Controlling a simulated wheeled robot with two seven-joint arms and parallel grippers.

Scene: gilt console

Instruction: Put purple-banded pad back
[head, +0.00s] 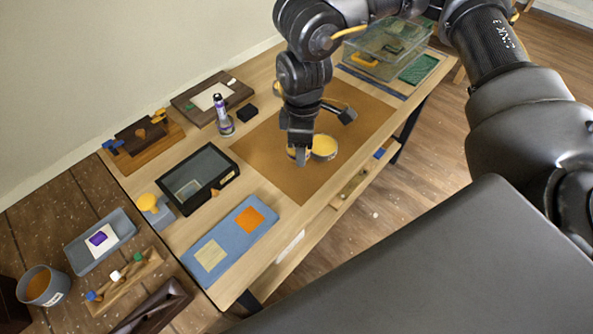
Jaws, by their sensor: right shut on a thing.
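My right gripper (302,157) reaches down over the brown mat (270,170) in the middle of the table. It is shut on a small round thing, mostly hidden behind the fingers. A white card with a purple square (101,239) lies in a grey-blue tray (122,225) at the left. My left gripper is not in view.
A dark-framed glass box (200,178) and a blue board (228,240) lie to the left. A clear bin (385,50) stands at the far right. The mat's front is clear.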

